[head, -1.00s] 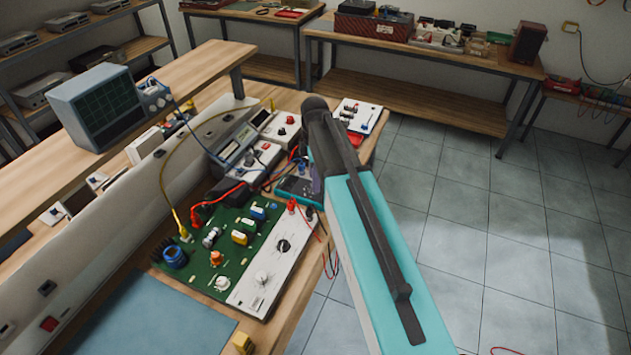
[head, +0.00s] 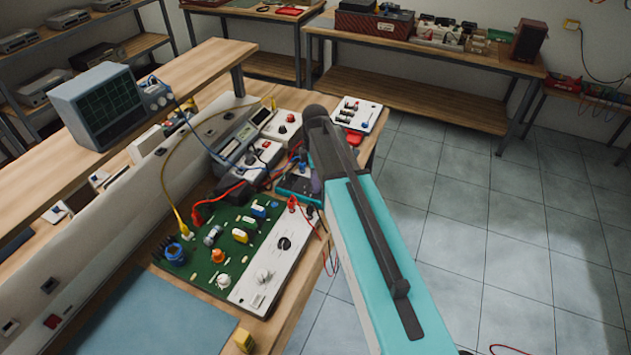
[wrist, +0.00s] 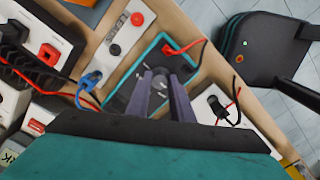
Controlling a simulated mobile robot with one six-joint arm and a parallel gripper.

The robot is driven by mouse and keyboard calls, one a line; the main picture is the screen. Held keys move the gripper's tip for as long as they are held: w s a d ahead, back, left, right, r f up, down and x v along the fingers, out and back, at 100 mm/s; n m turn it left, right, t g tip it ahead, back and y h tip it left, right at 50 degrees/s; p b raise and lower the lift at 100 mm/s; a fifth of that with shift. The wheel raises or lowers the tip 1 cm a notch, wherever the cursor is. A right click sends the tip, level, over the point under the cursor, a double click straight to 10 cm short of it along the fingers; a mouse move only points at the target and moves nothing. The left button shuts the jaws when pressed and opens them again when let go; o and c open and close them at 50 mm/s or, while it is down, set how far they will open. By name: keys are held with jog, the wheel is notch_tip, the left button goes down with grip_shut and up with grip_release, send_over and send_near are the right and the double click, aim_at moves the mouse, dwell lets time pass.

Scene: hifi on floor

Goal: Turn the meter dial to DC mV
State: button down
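The meter is a dark unit in a teal case. In the wrist view the meter (wrist: 121,92) lies on the bench under my gripper, and its round dial (wrist: 159,72) shows between the fingertips. My gripper (wrist: 158,80) has two purple-grey fingers with a clear gap between them. I cannot tell whether they touch the dial. The dial's markings and setting are too small to read. In the head view the meter (head: 293,185) is partly hidden by my arm.
A green circuit board (head: 205,265) is nearer on the bench.

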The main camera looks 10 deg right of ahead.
jog(key=shift+m, duration=0.4)
jog(key=m+b, duration=0.1)
jog(key=m, duration=0.2)
jog(key=shift+m, duration=0.4)
jog(key=m, duration=0.4)
jog(key=shift+b, duration=0.4)
jog(key=m, duration=0.4)
jog(key=shift+m, duration=0.4)
jog(key=shift+m+b, duration=0.45)
jog(key=shift+m, duration=1.75)
jog(key=c, duration=1.6)
grip_release()
jog(key=shift+o, duration=0.2)
